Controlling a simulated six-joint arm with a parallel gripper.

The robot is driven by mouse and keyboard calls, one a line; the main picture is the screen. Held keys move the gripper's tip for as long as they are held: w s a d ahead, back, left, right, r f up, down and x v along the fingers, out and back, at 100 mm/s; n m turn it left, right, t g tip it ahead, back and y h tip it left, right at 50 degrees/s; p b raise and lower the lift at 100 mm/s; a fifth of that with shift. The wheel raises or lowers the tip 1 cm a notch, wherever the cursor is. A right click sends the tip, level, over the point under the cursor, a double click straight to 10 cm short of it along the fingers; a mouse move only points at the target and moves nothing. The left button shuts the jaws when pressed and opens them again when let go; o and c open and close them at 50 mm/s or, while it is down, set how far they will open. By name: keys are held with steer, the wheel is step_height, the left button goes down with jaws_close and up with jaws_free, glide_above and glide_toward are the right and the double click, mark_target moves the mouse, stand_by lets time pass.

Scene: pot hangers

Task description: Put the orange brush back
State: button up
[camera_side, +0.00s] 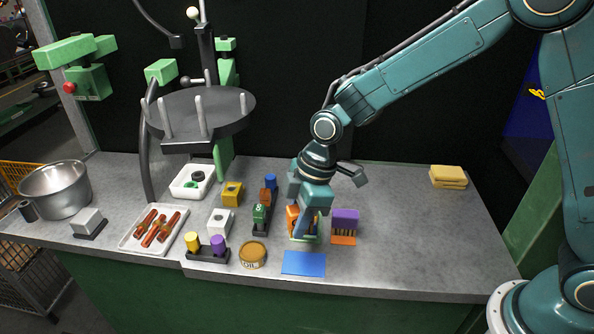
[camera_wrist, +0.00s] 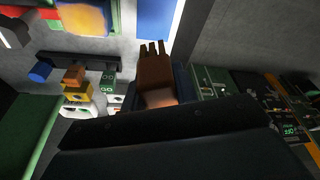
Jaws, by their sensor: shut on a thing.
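My gripper (camera_side: 310,222) points down over the middle of the bench and is shut on the orange brush (camera_side: 292,214). Only part of the brush shows beside the jaws in the side view; the rest is hidden. In the wrist view an orange-brown block with thin prongs (camera_wrist: 155,78) shows at my jaws and looks like this brush. A green-edged base (camera_side: 304,239) lies right under the gripper; I cannot tell whether the brush touches it. A purple brush (camera_side: 345,219) stands just to the right on an orange base (camera_side: 343,239).
A blue mat (camera_side: 304,263) lies in front of the gripper, with a round tin (camera_side: 253,254) to its left. A dark rack with green, brown and blue pieces (camera_side: 262,212) stands close on the left. Yellow sponges (camera_side: 448,177) lie far right; the bench between is clear.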

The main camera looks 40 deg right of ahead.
glide_above(293, 264)
steer(key=f, duration=0.3)
steer(key=d+f, duration=0.1)
steer(key=f, duration=0.1)
steer(key=shift+s+f, duration=0.2)
steer(key=shift+f, duration=0.15)
steer(key=shift+f, duration=0.1)
steer(key=shift+f, duration=2.05)
steer(key=shift+f, duration=0.15)
steer(key=o, duration=0.9)
steer(key=shift+o, duration=0.2)
steer(key=v, duration=1.2)
